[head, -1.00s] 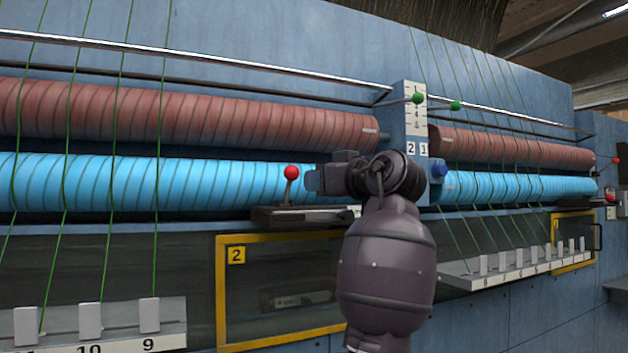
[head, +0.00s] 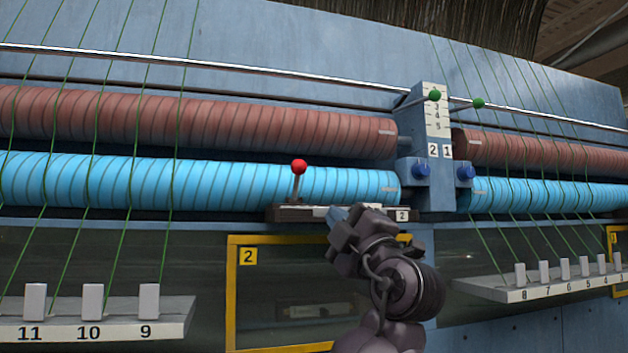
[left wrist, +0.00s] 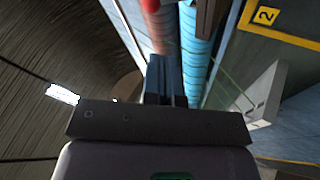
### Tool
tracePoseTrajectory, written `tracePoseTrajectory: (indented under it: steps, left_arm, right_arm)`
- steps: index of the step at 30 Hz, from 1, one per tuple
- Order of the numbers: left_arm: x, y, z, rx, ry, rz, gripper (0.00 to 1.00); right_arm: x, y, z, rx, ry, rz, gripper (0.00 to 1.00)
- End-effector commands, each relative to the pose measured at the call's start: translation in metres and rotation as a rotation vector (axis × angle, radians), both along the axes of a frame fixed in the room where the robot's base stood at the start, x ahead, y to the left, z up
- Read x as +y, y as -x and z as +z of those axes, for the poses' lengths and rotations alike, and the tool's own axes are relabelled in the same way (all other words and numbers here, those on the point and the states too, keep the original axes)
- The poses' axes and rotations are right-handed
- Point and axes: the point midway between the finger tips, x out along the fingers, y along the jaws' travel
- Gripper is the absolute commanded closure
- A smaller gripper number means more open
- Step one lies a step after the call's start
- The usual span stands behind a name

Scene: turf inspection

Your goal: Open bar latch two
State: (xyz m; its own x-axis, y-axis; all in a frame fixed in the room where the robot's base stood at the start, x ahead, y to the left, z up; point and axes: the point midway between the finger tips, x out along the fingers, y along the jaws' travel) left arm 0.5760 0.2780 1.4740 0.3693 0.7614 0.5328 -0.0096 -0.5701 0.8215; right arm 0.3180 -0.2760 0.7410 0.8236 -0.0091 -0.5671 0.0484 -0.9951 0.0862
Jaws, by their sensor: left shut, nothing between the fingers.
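A post (head: 432,130) stands between the two roller sections. Its small plates 2 (head: 433,150) and 1 (head: 448,152) sit above two blue knobs, one under 2 (head: 421,172) and one under 1 (head: 466,173). Two green-knobbed rods, left (head: 434,96) and right (head: 479,104), cross near its top. A red-knobbed lever (head: 299,168) stands upright on a dark ledge with a plate marked 2 (head: 403,215). My left gripper (head: 338,214) is shut and empty, right of and below the red knob, overlapping the ledge in view; contact is unclear. It also shows in the left wrist view (left wrist: 165,82).
Brown (head: 220,123) and blue (head: 240,185) rollers run behind the ledge, with green yarns across them. A yellow-framed window marked 2 (head: 249,256) lies below. Numbered yarn shelves stick out at left (head: 120,328) and right (head: 545,285).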

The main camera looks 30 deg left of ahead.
Motion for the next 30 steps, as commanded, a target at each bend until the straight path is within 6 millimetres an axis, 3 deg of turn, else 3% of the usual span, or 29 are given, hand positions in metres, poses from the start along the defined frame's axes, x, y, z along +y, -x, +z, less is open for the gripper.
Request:
tracePoseTrajectory:
  steps: [6,14,30]
  left_arm:
    - [-0.004,0.003,0.007,-0.232,0.074,-0.177,1.0]
    - [-0.001,0.002,0.011,-0.303,0.103,-0.229,1.0]
    - [0.062,-0.029,0.063,-0.302,0.101,-0.225,1.0]
  right_arm:
    - [0.0,-0.001,0.002,-0.004,0.0,0.0,0.4]
    - [0.001,-0.001,0.004,-0.005,-0.002,-0.001,0.4]
    - [-0.001,0.005,0.022,-0.008,-0.005,-0.011,0.4]
